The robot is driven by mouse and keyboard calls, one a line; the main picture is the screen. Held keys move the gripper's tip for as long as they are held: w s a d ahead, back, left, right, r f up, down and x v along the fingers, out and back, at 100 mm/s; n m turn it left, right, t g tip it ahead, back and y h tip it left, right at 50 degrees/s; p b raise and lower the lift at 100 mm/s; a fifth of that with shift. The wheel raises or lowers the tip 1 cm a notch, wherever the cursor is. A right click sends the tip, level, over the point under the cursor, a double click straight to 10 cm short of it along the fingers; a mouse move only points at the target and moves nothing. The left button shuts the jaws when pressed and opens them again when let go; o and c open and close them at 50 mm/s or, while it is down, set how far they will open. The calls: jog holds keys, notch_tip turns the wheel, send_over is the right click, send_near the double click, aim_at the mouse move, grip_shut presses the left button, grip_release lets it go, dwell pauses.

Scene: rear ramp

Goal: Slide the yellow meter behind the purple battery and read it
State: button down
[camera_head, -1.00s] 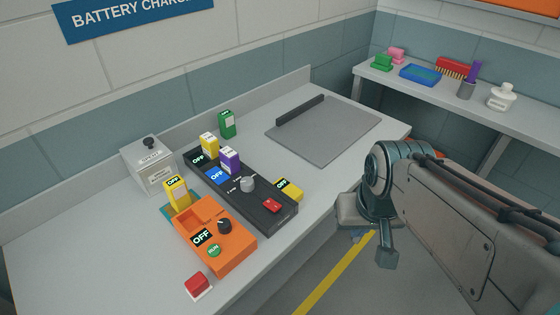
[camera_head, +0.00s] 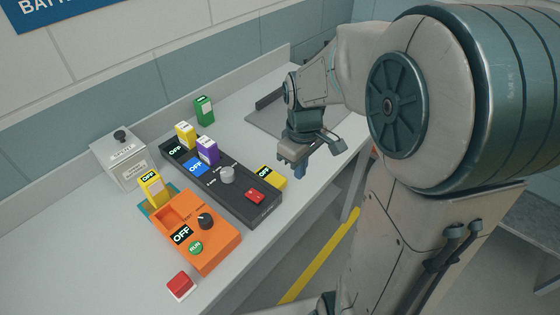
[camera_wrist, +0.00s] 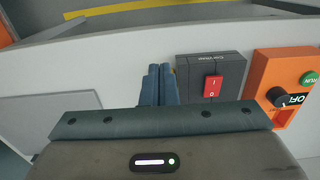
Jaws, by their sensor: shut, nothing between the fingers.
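The purple battery (camera_head: 207,151) stands upright in the black charger (camera_head: 240,192), beside a blue OFF label. Two yellow items have dark OFF displays, and I cannot tell for certain which is the meter. One is a low yellow block (camera_head: 270,177) at the charger's right side; the other yellow unit (camera_head: 153,188) leans on a teal plate behind the orange device. My gripper (camera_head: 294,168) is shut and empty, just right of the low yellow block and above the bench. In the wrist view my gripper (camera_wrist: 158,84) is beside the charger's red switch (camera_wrist: 213,87).
A yellow battery (camera_head: 186,135) stands in the charger, and a green one (camera_head: 204,110) behind it. The orange device (camera_head: 197,229), a red button (camera_head: 181,286) and a grey box (camera_head: 121,158) stand left. A grey mat (camera_head: 262,120) lies behind my arm.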

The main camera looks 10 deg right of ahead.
aim_at(286, 193)
notch_tip(286, 193, down, 10)
jog(key=shift+w+r, duration=0.1)
jog(key=shift+w, duration=0.05)
jog(key=w+a, duration=0.1)
jog(key=w, duration=0.1)
jog(key=shift+w+a, duration=0.3)
jog(key=shift+a, duration=0.05)
jog(key=shift+w+a+f, duration=0.2)
jog(key=shift+w+a, duration=0.05)
jog(key=shift+w, duration=0.15)
jog(key=shift+w, duration=0.1)
